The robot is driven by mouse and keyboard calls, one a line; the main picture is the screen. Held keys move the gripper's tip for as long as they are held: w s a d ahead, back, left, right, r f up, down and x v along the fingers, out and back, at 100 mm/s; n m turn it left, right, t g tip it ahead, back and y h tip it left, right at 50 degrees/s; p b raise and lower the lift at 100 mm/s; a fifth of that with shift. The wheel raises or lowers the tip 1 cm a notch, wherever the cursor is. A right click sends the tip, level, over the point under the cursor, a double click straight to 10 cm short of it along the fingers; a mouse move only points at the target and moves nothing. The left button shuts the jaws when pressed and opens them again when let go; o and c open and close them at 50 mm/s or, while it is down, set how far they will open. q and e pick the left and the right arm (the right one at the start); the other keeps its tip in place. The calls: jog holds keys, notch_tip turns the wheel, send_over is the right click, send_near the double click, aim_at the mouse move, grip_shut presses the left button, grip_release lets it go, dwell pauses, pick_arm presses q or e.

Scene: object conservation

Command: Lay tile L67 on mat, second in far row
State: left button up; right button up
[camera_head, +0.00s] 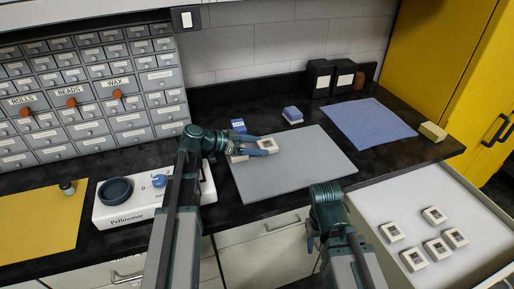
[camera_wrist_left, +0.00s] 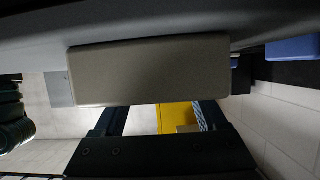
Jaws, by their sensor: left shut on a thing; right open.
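My left gripper (camera_head: 260,147) is over the far left part of the grey mat (camera_head: 300,172). It is shut on a white tile with a dark centre (camera_head: 268,143). In the left wrist view the tile (camera_wrist_left: 150,70) shows as a pale block across the two fingers, close to a grey surface. I cannot tell whether it touches the mat, and its label is too small to read. Another pale piece (camera_head: 237,158) shows at the mat's far left corner, partly hidden by the gripper. My right gripper (camera_head: 312,243) is open and empty, in front of the mat.
Several white tiles (camera_head: 434,215) lie in the open drawer (camera_head: 480,225) at the right. Blue-topped blocks (camera_head: 292,115) stand behind the mat. A blue cloth (camera_head: 368,120) and a yellow block (camera_head: 433,131) are at right. A white scale-like device (camera_head: 130,205) stands left. The mat's middle is clear.

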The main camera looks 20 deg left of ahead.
pick_arm(q)
jog(key=shift+f, duration=0.1)
jog(key=o, duration=1.5)
jog(key=shift+c, duration=0.2)
jog(key=shift+s+a+r, duration=0.15)
jog(key=shift+a+r, duration=0.1)
jog(key=shift+r, duration=0.1)
jog(key=p+v, duration=0.4)
jog(key=v, duration=0.6)
jog(key=shift+s+a+r, duration=0.1)
jog(key=shift+a, duration=0.05)
jog(key=shift+s+a+p, duration=0.25)
jog(key=shift+a+p, duration=0.05)
jog(key=shift+a, duration=0.05)
jog(key=shift+r, duration=0.1)
